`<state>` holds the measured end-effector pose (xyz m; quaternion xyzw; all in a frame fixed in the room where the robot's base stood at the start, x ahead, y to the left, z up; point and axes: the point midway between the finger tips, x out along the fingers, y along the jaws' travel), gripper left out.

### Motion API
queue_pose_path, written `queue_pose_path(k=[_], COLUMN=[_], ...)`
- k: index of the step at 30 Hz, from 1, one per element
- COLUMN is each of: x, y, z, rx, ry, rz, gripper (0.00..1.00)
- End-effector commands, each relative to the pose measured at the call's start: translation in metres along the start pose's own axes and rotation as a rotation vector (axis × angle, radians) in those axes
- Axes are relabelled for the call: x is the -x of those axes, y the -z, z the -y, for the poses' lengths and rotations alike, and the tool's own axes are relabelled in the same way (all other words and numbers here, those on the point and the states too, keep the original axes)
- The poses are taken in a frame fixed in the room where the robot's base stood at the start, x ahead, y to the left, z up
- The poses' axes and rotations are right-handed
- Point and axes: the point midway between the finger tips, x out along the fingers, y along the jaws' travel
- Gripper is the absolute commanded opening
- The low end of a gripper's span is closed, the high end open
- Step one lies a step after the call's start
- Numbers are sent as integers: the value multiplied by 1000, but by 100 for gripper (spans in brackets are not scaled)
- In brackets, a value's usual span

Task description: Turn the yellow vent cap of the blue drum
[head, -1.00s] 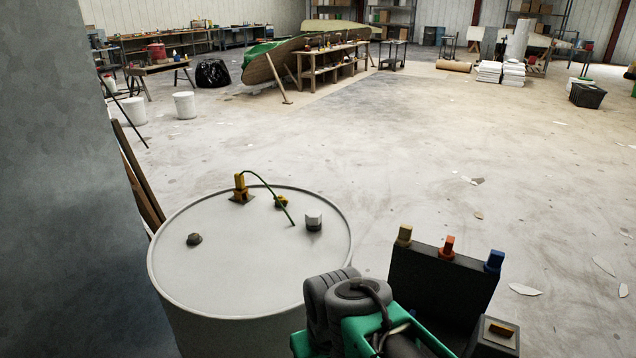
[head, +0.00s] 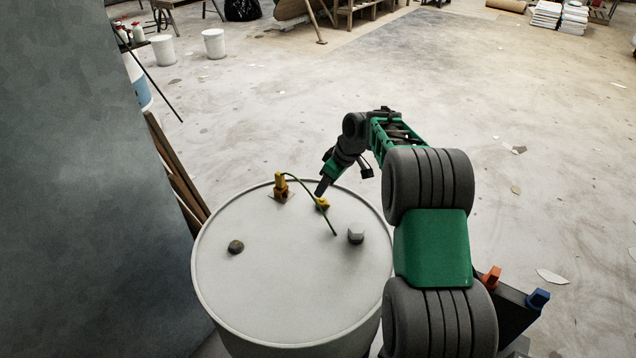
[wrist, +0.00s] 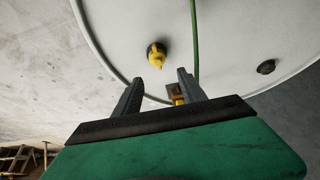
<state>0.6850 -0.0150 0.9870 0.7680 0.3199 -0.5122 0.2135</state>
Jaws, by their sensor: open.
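The drum (head: 290,290) stands upright in front of me; its lid and side look pale grey, not blue. A small yellow cap (head: 322,203) sits on a dark base toward the lid's far right part; it also shows in the wrist view (wrist: 156,54) as a yellow piece with a pointed end. My gripper (head: 319,192) reaches over the far rim, very close to the cap. In the wrist view my gripper (wrist: 159,76) is open and empty, with the cap just beyond the fingertips and roughly between them. I cannot tell whether a finger touches it.
A yellow fitting (head: 281,187) stands on the lid left of the cap, with a green hose (head: 312,195) arching from it across the lid near the cap. A grey plug (head: 356,233) and a dark knob (head: 236,247) also stand on the lid. A grey wall or column (head: 70,200) rises at left.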

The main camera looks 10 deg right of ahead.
Motion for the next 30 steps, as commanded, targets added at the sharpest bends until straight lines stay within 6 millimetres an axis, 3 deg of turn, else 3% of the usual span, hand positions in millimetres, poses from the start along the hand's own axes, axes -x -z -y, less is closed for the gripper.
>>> queue_pose_path(k=[9,19,30], x=[-56,-65,-65], y=[-1,0,0], z=[0,1,1], rx=[-6,-4,-4], ry=[0,-2,-2], rz=[2,1,1], gripper=[48,48,18])
